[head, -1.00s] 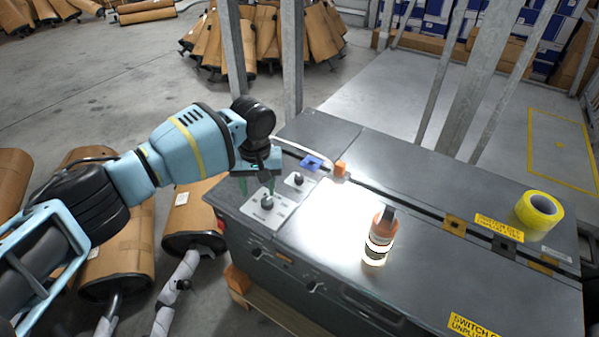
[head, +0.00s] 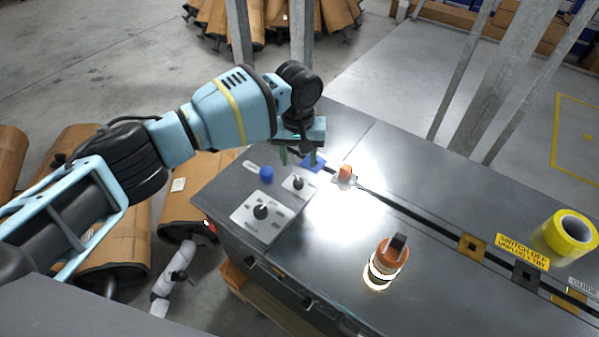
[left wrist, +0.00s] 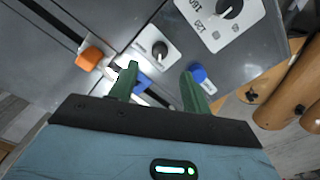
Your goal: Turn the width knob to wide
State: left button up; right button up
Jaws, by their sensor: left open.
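A large light control plate (head: 249,226) with a dark knob (head: 261,212) is on the machine's near left corner. A smaller plate (head: 290,186) with another dark knob (head: 298,183) is just behind it. I cannot read which one is the width knob. My left gripper (head: 297,157) is open and empty above the small plate's far side, apart from both knobs. In the left wrist view, the small plate's knob (left wrist: 159,48) shows just beyond and between the green fingertips (left wrist: 160,70). The large plate's knob (left wrist: 229,9) is at upper right. My right gripper is out of view.
A blue knob (head: 267,174) and an orange block (head: 345,173) are close to the small plate. Metal posts (head: 301,40) rise behind.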

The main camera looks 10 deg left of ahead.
aim_at(298, 181)
pick_arm(q)
notch_tip(298, 181, down, 7)
jog(key=shift+r+b, duration=0.1)
jog(key=shift+b, duration=0.45)
jog(key=shift+w+f, duration=0.1)
jog(key=shift+f, duration=0.4)
jog(key=c, duration=1)
